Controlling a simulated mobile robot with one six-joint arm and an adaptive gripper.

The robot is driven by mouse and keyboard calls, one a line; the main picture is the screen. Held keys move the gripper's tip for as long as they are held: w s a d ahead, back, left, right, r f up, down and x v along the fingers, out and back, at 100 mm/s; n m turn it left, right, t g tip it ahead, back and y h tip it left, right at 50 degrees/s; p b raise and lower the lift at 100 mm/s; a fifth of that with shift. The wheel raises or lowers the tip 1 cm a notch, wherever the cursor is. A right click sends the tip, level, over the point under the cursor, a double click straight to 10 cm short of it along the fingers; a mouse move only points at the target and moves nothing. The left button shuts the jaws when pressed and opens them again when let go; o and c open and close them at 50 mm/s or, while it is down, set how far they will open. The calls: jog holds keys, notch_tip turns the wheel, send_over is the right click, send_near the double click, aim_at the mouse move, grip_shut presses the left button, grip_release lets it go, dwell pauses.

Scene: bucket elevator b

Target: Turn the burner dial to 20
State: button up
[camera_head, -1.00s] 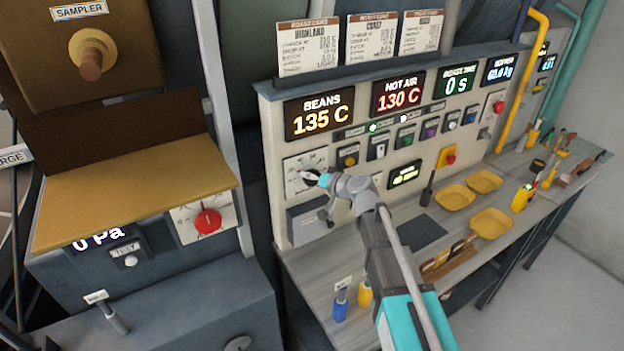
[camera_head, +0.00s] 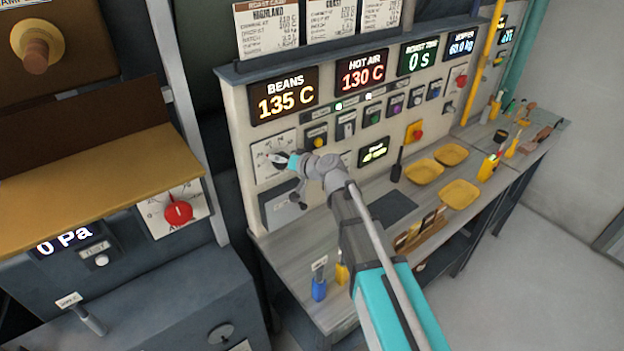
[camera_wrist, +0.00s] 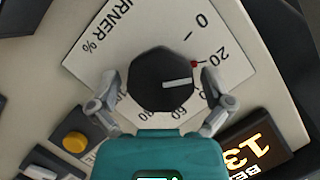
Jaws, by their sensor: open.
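The burner dial is a black knob (camera_wrist: 160,82) on a white plate marked "BURNER %" (camera_wrist: 92,45), rotated in the wrist view. Its white pointer line points right, a little past the red mark (camera_wrist: 194,64) beside "20", on the side away from "0". "0", "20" and "60" are readable; the numbers near my right-hand finger are partly hidden. My gripper (camera_wrist: 166,97) is open, one finger on each side of the knob; I cannot tell whether they touch it. In the head view my gripper (camera_head: 284,161) is at the dial plate (camera_head: 264,142), hiding part of it.
Above the dial the beans display (camera_head: 284,95) reads 135 C. Small buttons (camera_head: 317,142) sit to its right, and a grey box (camera_head: 281,207) is below it. The counter holds yellow trays (camera_head: 460,194) and a blue-handled tool (camera_head: 319,288). A separate red dial (camera_head: 178,212) is at left.

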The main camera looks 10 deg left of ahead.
jog(key=shift+n, duration=0.3)
jog(key=shift+n+t+h+p, duration=0.3)
jog(key=shift+n+h+p, duration=0.25)
jog(key=shift+n, duration=0.25)
jog(key=n+t+h, duration=0.1)
jog(key=n+h, duration=0.1)
jog(key=n, duration=0.1)
jog(key=shift+t, duration=0.3)
jog(key=shift+s+d+r+p, duration=0.15)
jog(key=shift+s+d+p, duration=0.1)
jog(key=shift+p, duration=0.2)
jog(key=p+v, duration=0.5)
jog(key=v, duration=0.9)
jog(key=s+d+f+m+g+h+b, duration=0.1)
jog(key=d+f+m+g+h+b, duration=0.3)
jog(key=d+f, duration=1.2)
jog(key=shift+s+d+g+h+b, duration=0.35)
jog(key=shift+d+h+b, duration=0.55)
jog(key=shift+b, duration=0.35)
